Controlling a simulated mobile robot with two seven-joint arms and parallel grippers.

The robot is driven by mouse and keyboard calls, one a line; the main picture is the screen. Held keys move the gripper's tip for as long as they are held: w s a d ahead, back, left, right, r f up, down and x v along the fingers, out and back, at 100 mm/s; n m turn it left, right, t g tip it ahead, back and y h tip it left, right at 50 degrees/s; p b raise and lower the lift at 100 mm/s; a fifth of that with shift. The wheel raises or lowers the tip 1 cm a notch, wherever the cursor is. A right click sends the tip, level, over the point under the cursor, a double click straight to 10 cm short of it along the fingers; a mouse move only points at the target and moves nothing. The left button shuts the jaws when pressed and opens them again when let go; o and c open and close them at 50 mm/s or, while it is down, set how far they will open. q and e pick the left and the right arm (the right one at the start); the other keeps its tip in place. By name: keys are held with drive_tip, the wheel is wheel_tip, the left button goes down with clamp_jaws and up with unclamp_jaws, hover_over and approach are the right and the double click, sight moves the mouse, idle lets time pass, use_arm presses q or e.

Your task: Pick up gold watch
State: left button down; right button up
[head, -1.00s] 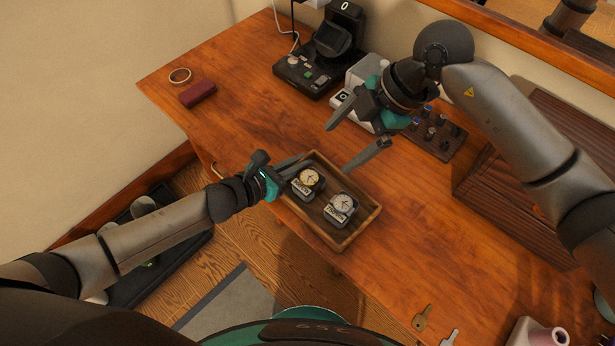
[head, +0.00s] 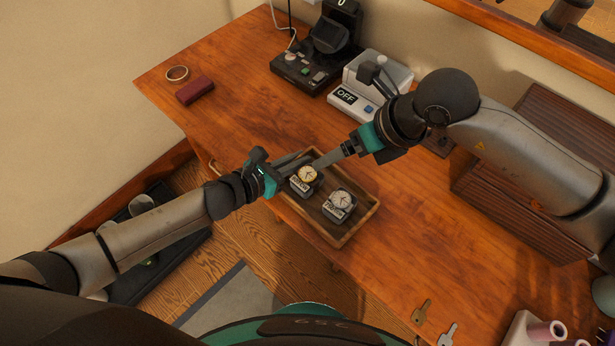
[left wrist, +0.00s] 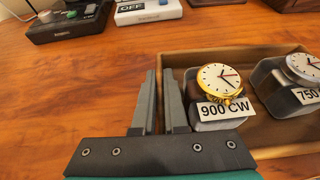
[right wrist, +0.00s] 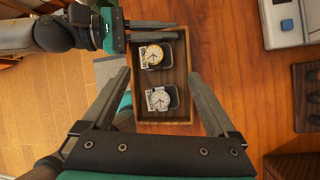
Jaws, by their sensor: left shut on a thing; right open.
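The gold watch (head: 306,174) sits on a dark stand in the wooden tray (head: 352,232), beside a silver watch (head: 342,201). In the left wrist view the gold watch (left wrist: 219,79) has a white dial and a "900 CW" label. My left gripper (head: 290,161) is at the tray's left end, shut on the tray's wall, next to the gold watch. My right gripper (head: 326,159) is open and empty above the tray, close to the gold watch. In the right wrist view the gold watch (right wrist: 152,54) and silver watch (right wrist: 158,99) lie between and beyond its spread fingers.
A dark device (head: 320,55) and a white box marked OFF (head: 369,84) stand at the back. A red case (head: 195,90) and a ring (head: 177,73) lie at the left. Keys (head: 423,312) and spools (head: 545,332) are at the front right. Bare desk surrounds the tray.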

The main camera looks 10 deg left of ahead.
sight(309, 173)
drive_tip(key=shift+w+a+f+n+t, duration=0.1)
drive_tip(key=shift+w+a+f+n, duration=0.15)
drive_tip(key=shift+a+f+n, duration=1.1)
drive_tip(key=shift+w+a+f+n+t, duration=0.15)
drive_tip(key=shift+a+f+n, duration=0.45)
drive_tip(key=shift+f, duration=1.5)
drive_tip(key=shift+w+a+f+n+t, duration=0.1)
drive_tip(key=shift+w+a+f+n, duration=0.2)
drive_tip(key=shift+a+f+n, duration=1.05)
drive_tip(key=shift+d+f+m, duration=0.25)
drive_tip(key=shift+f+m, duration=0.1)
drive_tip(key=shift+m, duration=0.25)
drive_tip(key=shift+c, duration=0.3)
drive_tip(key=c, duration=1)
